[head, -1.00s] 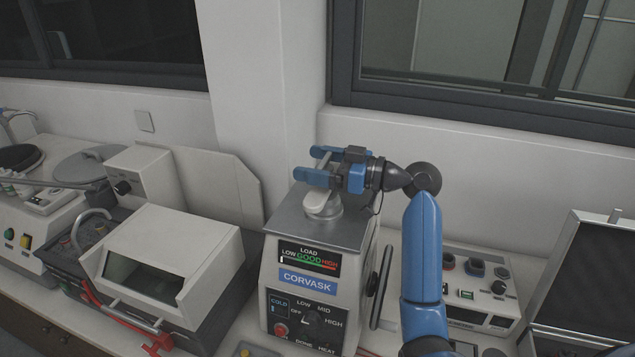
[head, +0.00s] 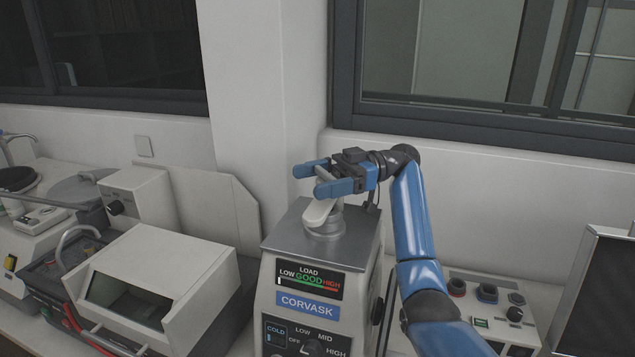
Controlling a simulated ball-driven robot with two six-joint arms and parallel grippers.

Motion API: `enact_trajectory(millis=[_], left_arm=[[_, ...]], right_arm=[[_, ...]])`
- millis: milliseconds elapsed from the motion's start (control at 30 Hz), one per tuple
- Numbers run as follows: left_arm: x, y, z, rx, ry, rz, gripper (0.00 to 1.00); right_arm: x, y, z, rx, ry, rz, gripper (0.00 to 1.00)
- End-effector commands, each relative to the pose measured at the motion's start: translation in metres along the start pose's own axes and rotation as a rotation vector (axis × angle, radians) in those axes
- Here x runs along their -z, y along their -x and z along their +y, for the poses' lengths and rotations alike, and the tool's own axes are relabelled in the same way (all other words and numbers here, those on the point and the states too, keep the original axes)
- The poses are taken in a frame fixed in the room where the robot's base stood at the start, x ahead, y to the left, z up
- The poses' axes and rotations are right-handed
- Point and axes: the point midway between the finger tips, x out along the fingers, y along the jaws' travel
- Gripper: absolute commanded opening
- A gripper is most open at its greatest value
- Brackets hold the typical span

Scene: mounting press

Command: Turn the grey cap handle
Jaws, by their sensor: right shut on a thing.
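The grey cap (head: 326,229) sits on top of the press (head: 303,292) labelled CORVASK. Its pale grey handle (head: 318,212) is a bar across the cap, with its near end toward me and its far part between my right gripper's fingers. My right gripper (head: 314,179), with blue fingers, reaches in from the right above the cap. It is shut on the handle, one finger on each side. The fingers partly hide the handle's far part. My left gripper is not in view.
A white hooded machine (head: 166,268) stands close on the left of the press. A control box with knobs (head: 500,300) stands on the right, partly behind my arm. A dark-panelled open case (head: 605,285) is at the far right. The wall and window are behind.

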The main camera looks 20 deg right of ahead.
Motion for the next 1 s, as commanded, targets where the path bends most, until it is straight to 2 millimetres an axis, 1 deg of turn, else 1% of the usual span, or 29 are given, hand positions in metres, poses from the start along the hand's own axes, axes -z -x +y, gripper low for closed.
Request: enact_trajectory(millis=[33,200,633,667,700,733,1000], left_arm=[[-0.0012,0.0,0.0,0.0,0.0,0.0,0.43],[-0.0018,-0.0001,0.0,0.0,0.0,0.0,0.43],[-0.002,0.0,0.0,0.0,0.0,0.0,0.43],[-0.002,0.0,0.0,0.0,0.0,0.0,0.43],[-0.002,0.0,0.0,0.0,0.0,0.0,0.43],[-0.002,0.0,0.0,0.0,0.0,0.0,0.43],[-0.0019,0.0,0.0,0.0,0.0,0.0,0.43]], right_arm=[[-0.0031,-0.0009,0.0,0.019,-0.005,-0.003,0.57],[-0.0036,-0.0011,-0.0007,0.052,-0.007,-0.004,0.57],[-0.0048,-0.0012,-0.0011,0.061,-0.007,-0.006,0.57],[-0.0049,-0.0011,-0.0011,0.06,-0.007,-0.006,0.91],[-0.0047,-0.0011,-0.001,0.06,-0.006,-0.005,0.97],[-0.0044,-0.0011,-0.001,0.06,-0.006,-0.005,1.0],[-0.0012,-0.0006,-0.001,0.057,-0.003,-0.003,1.0]])
